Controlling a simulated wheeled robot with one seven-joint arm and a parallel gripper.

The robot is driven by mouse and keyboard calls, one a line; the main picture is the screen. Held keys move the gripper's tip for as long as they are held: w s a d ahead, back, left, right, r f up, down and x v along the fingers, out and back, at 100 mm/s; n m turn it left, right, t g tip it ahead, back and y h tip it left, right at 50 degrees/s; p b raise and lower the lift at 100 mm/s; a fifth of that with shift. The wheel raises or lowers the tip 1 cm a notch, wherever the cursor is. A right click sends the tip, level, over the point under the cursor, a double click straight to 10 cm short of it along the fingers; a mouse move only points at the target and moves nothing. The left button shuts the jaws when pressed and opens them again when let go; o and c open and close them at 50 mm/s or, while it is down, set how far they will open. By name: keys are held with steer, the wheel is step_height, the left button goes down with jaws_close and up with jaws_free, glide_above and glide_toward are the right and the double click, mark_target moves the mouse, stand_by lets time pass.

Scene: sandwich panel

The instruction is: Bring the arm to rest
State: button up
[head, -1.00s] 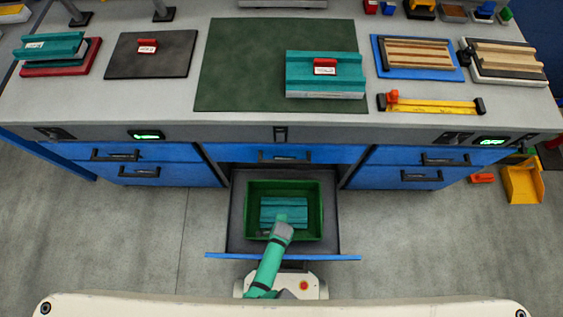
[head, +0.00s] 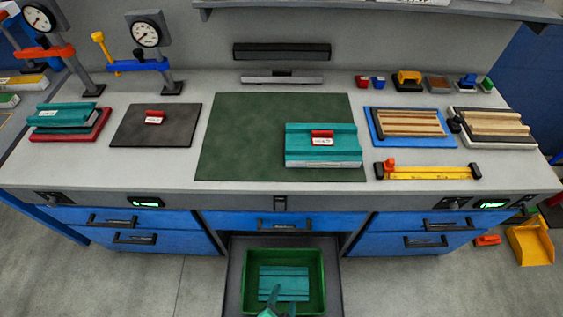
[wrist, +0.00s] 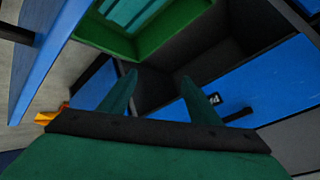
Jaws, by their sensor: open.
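My gripper (head: 273,294) shows at the bottom of the head view, over the near part of the green bin (head: 313,283). In the wrist view my gripper (wrist: 163,90) has its two green fingers spread apart with nothing between them. The green bin stands in the open middle drawer (head: 234,275) and holds ribbed teal panels (head: 290,271). In the wrist view the bin (wrist: 165,32) lies beyond the fingers, at the top. Most of my arm is out of the head view.
A teal panel with a red clip (head: 300,150) lies on the green mat (head: 240,120) on the bench. A yellow bar tool (head: 430,172) lies to its right. Dial gauges (head: 147,34) stand at the back left. The side drawers (head: 420,241) are closed.

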steer(key=s+r+n+t, duration=0.2)
steer(key=r+n, duration=0.1)
steer(key=r, duration=0.7)
steer(key=s+r+n+t+y, duration=0.1)
steer(key=s+r+n+t, duration=0.1)
steer(key=r, duration=0.9)
steer(key=s+r+n+t+y, duration=0.1)
steer(key=r+n, duration=0.4)
steer(key=r, duration=0.5)
steer(key=shift+s+a+r+t, duration=0.15)
steer(key=shift+s+a+t, duration=0.1)
steer(key=shift+s+t, duration=0.4)
steer(key=shift+w, duration=0.1)
steer(key=c, duration=0.6)
steer(key=shift+w, duration=0.1)
steer(key=shift+c, duration=0.3)
